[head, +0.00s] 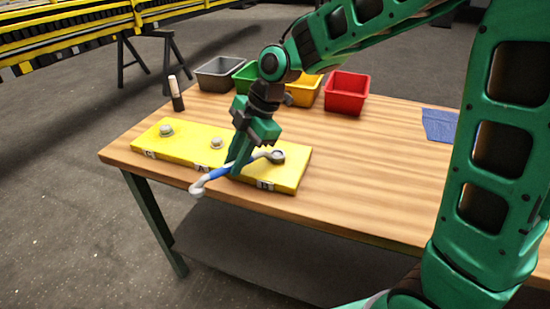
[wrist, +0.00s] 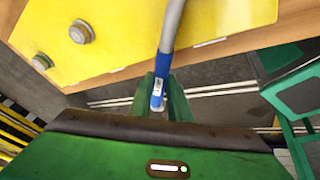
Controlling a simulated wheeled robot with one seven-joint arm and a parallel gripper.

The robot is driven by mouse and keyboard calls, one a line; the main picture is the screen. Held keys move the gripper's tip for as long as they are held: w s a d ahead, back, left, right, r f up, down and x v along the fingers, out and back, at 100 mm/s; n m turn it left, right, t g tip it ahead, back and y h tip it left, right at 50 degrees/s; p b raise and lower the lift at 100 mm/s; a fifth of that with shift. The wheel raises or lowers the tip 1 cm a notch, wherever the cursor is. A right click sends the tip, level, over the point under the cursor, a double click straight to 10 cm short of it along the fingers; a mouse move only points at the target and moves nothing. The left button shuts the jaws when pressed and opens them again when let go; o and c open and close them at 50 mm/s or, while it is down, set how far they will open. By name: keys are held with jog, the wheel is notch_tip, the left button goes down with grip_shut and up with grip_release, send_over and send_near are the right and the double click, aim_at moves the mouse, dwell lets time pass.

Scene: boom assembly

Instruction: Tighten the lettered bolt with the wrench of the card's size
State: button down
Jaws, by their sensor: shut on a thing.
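A wrench with a blue handle (head: 217,173) and grey ends lies across the front of the yellow plate (head: 186,142). The left bolt (head: 166,130) and middle bolt (head: 216,143) are free. Small white labels (head: 265,184) on the plate's front are unreadable.
Grey (head: 220,73), green (head: 246,76), yellow (head: 305,91) and red (head: 346,92) bins line the table's back. A dark and white marker-like object (head: 176,94) stands behind the plate. A blue sheet (head: 440,125) lies at right. The table (head: 375,165) is clear between.

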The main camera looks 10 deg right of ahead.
jog(key=shift+w+a+m, duration=0.1)
jog(key=shift+w+m, duration=0.15)
jog(key=shift+m, duration=0.05)
jog(key=shift+w+a, duration=0.1)
jog(key=shift+w, duration=0.15)
jog(key=shift+w+m+t, duration=0.15)
jog(key=shift+m+t, duration=0.15)
dwell(0.4)
jog(key=shift+w+a, duration=0.1)
jog(key=shift+w, duration=0.15)
jog(key=shift+w+m, duration=0.1)
jog(key=shift+m, duration=0.3)
jog(key=shift+w+a+t, duration=0.1)
jog(key=shift+w+t, duration=0.15)
jog(key=shift+t, duration=0.05)
jog(key=shift+w+m, duration=0.15)
jog(key=shift+m, duration=0.15)
jog(key=shift+w+m, duration=0.3)
